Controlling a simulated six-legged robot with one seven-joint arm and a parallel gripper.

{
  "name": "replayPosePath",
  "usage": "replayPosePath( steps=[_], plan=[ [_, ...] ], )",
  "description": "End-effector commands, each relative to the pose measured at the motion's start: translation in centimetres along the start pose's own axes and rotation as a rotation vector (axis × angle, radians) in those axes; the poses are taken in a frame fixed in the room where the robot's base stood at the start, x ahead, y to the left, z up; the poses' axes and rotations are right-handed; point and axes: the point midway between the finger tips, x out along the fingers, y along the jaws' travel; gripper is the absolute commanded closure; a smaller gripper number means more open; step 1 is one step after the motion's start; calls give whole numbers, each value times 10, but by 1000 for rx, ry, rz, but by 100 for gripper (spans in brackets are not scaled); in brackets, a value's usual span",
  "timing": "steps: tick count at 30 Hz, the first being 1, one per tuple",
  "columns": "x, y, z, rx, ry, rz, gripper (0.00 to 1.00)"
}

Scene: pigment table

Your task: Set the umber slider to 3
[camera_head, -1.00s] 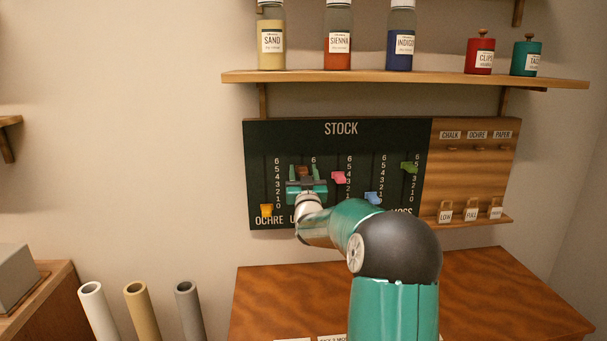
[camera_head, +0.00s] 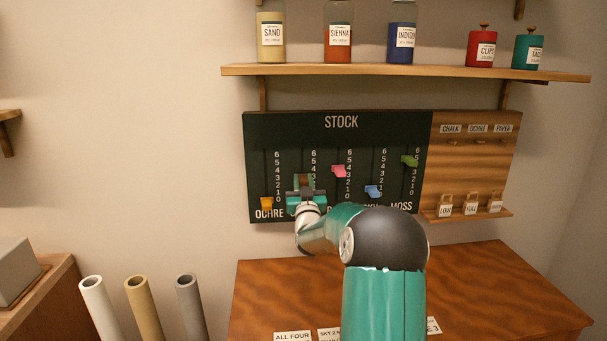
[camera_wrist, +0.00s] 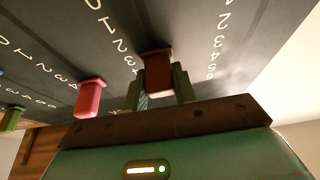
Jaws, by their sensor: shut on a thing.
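The brown umber slider (camera_wrist: 158,72) is on its slot in the dark STOCK board (camera_head: 350,135). In the wrist view my gripper (camera_wrist: 160,92) has a finger on each side of the slider and is shut on it. In that view the slider sits near the 3 of the digits beside it, but the gripper partly hides the scale. In the head view my gripper (camera_head: 304,182) covers the lower umber slot and most of the slider and its label.
The orange ochre slider (camera_head: 266,203) is low at left. The pink slider (camera_head: 339,171), blue slider (camera_head: 373,191) and green slider (camera_head: 409,161) are to the right. A shelf (camera_head: 400,73) with jars is above, a wooden table (camera_head: 470,290) below.

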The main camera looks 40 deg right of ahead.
Motion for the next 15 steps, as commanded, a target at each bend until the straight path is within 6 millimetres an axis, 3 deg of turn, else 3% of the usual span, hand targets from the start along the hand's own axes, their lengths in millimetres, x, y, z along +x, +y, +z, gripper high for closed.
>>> replayPosePath(
  steps=[6,7,9,15],
  plan=[
    [0,0,0,0,-3,0,100],
    [0,0,0,0,-3,0,67],
    [0,0,0,0,-3,0,53],
    [0,0,0,0,-2,0,51]
  ],
)
